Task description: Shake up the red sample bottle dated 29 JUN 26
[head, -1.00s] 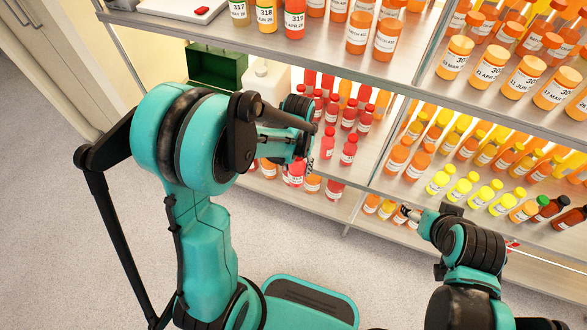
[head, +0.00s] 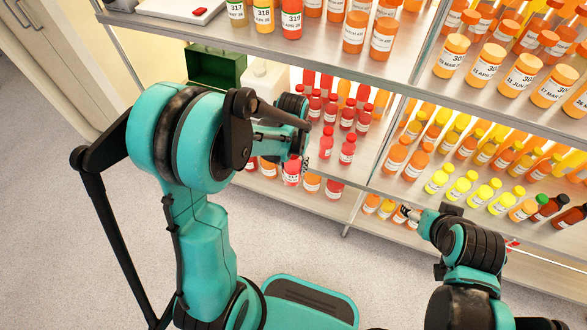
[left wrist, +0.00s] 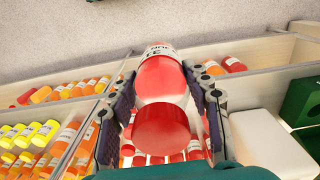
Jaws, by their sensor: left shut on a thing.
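My left gripper (head: 302,150) is shut on a red bottle (head: 291,172) in front of the shelf. In the left wrist view the red bottle (left wrist: 166,75) sits between the two dark fingers of the left gripper (left wrist: 161,100), its red cap toward the camera. Its white label is steeply foreshortened; part of it seems to read "JUN", but the full date cannot be read. In the head view the wrist and fingers hide part of the bottle. My right gripper (head: 408,212) is low at the right, by the lower shelf; its finger opening is too small to judge.
Similar red bottles (head: 347,149) stand on the middle shelf (head: 312,172) beside my left gripper. A white container (head: 266,78) and a green box (head: 217,64) stand behind the arm. Orange and yellow bottles fill the shelves to the right. The floor (head: 60,230) at left is clear.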

